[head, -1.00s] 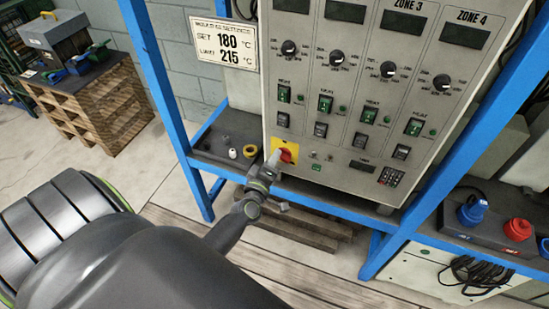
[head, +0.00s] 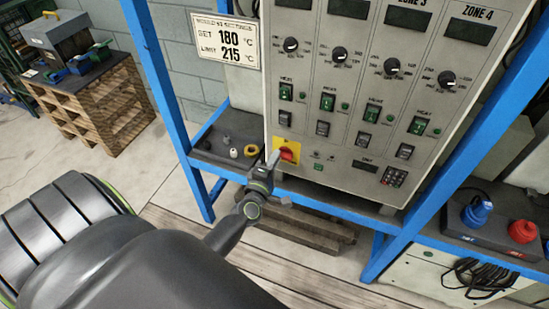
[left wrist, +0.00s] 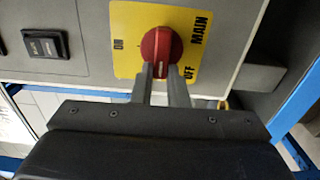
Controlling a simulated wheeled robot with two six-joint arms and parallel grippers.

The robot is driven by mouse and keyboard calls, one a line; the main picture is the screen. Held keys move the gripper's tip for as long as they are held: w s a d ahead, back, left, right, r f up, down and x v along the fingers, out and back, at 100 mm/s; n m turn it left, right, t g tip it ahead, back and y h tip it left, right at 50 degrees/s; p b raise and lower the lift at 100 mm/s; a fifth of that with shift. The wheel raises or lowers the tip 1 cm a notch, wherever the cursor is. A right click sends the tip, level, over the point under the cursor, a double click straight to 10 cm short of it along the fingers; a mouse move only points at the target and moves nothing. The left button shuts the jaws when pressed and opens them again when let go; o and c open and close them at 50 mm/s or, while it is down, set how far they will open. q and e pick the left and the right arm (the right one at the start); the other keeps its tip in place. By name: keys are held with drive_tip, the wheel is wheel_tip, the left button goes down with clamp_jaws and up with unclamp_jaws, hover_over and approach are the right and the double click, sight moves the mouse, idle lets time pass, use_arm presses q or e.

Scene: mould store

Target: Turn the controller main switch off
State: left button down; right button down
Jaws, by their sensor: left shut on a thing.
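The main switch is a red rotary knob (head: 288,155) on a yellow plate (head: 293,144) at the lower left of the grey controller panel. In the left wrist view the knob (left wrist: 161,46) sits between the ON mark at left and the OFF mark at lower right. My left gripper (head: 273,161) is at the knob. In the left wrist view its two fingers (left wrist: 163,76) are shut on the knob's lower part. The grip's far side is hidden. The knob's ridge runs roughly up and down in that picture. My right gripper is not in view.
The grey panel (head: 345,150) carries several dials and green rocker switches. Blue frame posts (head: 160,90) stand on both sides of it. A dark shelf (head: 222,150) with small parts lies left of the switch. Blue and red plugs (head: 522,231) are at right.

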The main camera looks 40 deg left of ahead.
use_arm(q)
drive_tip(key=shift+f, duration=0.1)
drive_tip(key=c, duration=1.4)
unclamp_jaws()
drive_tip(key=shift+c, duration=0.2)
drive_tip(key=b+v, duration=0.6)
drive_tip(key=v, duration=1.1)
drive_tip(key=shift+s+d+b, duration=0.15)
drive_tip(key=shift+s+b, duration=0.05)
drive_tip(key=shift+b, duration=0.2)
